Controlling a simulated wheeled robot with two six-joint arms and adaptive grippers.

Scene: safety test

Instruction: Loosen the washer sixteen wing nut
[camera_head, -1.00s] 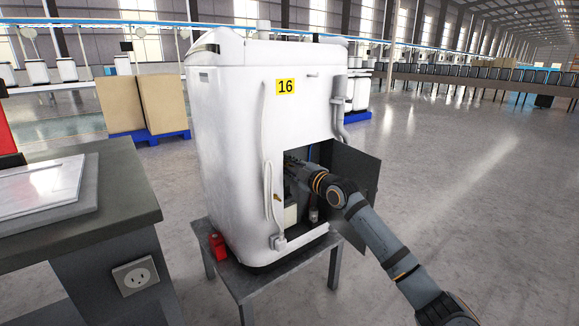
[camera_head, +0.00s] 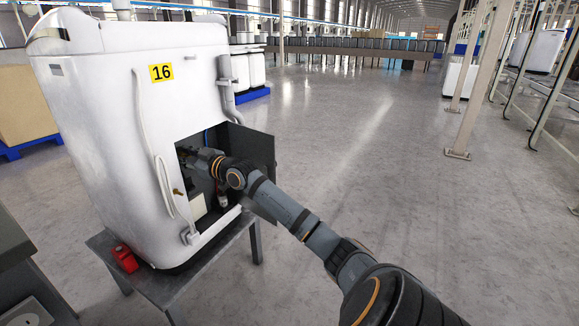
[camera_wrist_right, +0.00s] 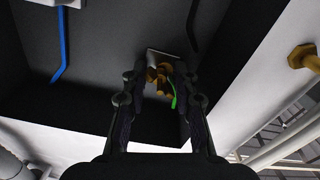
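The white washer (camera_head: 120,110) with a yellow "16" label stands on a grey stand in the head view. Its lower compartment is open. My right gripper (camera_head: 190,158) reaches inside, partly hidden by the housing. In the right wrist view, a brass wing nut (camera_wrist_right: 162,76) sits on a small pale plate on the dark inner wall. A green wire (camera_wrist_right: 173,92) is beside it. My right gripper (camera_wrist_right: 159,80) has its fingers apart, one on each side of the wing nut. I cannot see clear contact. My left gripper is out of view.
The dark compartment door (camera_head: 252,155) stands open close to my right arm. A blue wire (camera_wrist_right: 62,45) and a brass fitting (camera_wrist_right: 302,57) show near the gripper. A red object (camera_head: 124,258) lies on the stand (camera_head: 178,285).

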